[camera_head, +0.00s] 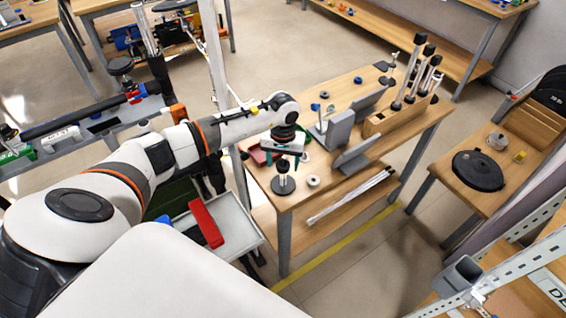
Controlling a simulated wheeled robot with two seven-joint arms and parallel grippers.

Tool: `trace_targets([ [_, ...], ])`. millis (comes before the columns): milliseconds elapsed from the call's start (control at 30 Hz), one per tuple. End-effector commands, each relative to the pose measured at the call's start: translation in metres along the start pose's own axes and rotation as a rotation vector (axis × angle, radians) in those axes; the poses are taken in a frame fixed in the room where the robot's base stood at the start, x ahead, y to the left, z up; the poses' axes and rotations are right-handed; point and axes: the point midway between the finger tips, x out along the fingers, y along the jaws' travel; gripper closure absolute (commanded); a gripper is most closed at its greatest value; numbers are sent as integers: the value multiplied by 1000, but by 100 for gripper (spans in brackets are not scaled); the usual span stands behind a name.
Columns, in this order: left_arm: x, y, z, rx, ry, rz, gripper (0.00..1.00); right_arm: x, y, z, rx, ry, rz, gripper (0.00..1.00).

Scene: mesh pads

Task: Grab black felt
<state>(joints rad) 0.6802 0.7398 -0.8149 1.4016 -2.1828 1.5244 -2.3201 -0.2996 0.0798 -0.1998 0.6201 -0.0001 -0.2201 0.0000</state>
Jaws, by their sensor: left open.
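My left arm reaches in from the left over the near wooden table (330,107). My left gripper (284,155) points down above the left part of that table and is open. I see nothing held in it. Below it stands a black round base with a short post (284,184), apart from the fingers as far as I can tell. Dark flat pieces lie near the table's far corner (381,67), and a black round pad (478,171) lies on the right table. I cannot tell which black piece is the felt. My right gripper is not in view.
Grey angled brackets (340,130) and a wooden block with upright black-topped rods (400,112) stand on the near table. A white ring (313,181) lies near its front edge. A red box (206,222) sits in a tray at the left. A perforated metal rail (520,226) crosses the lower right.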

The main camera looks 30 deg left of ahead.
Motion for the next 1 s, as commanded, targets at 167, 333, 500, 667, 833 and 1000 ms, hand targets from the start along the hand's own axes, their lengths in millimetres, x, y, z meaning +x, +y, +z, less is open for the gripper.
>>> trace_targets([
  [167,1,0,0,0,-1,0,38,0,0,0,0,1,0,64],
  [333,0,0,0,0,-1,0,62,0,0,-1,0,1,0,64],
  [500,0,0,0,0,-1,0,85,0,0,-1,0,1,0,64],
  [667,0,0,1,0,-1,0,85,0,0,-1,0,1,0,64],
  [833,-2,0,1,0,-3,-1,85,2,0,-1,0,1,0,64],
  [1000,-25,0,2,1,-8,-1,85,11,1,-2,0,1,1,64],
])
